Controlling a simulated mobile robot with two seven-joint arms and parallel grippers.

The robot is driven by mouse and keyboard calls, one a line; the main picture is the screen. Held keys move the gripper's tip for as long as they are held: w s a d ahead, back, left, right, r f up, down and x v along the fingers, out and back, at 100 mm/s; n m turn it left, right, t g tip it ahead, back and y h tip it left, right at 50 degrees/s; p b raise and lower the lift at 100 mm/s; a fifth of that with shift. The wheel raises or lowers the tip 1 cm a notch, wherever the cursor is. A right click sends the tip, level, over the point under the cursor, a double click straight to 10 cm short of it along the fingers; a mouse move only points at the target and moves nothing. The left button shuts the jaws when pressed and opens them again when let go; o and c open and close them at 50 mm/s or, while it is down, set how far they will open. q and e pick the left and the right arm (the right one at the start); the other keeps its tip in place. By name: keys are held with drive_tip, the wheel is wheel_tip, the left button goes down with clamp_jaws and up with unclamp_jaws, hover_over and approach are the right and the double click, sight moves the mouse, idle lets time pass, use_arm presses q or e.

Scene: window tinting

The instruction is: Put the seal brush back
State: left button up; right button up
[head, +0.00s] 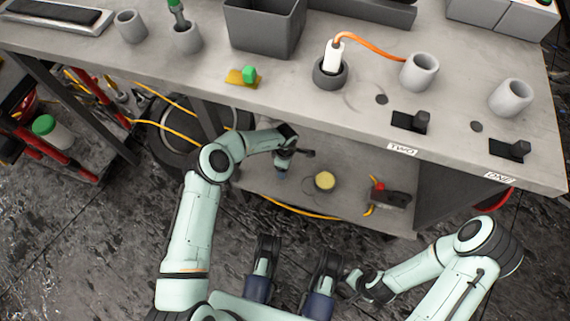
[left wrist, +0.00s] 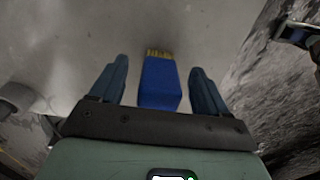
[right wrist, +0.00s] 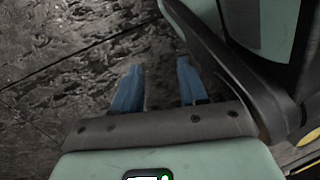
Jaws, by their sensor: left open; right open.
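The seal brush (left wrist: 160,82), a blue block with short golden bristles, shows in the left wrist view between the spread fingers of my left gripper (left wrist: 160,85), bristles pointing away. Grey surface lies behind it; I cannot tell whether it rests on it. In the head view my left gripper (head: 282,168) points down in front of the lower shelf, and the brush cannot be made out clearly. My right gripper (right wrist: 158,88) is open and empty over the dark floor; its fingers are hard to see in the head view.
The bench top (head: 300,100) carries grey cups (head: 419,72), one (head: 186,38) holding a green-handled tool, a dark holder (head: 330,74) with a white corded tool, and a grey bin (head: 262,30).

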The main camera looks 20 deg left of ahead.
use_arm(q)
wheel_tip(320, 180, up, 13)
drive_tip(key=p, duration=0.4)
drive_tip(key=shift+r, duration=0.2)
use_arm(e)
drive_tip(key=w+r+t, duration=0.2)
drive_tip(key=w+r, duration=0.3)
drive_tip(key=shift+w+a+r, duration=0.15)
drive_tip(key=shift+w+a, duration=0.25)
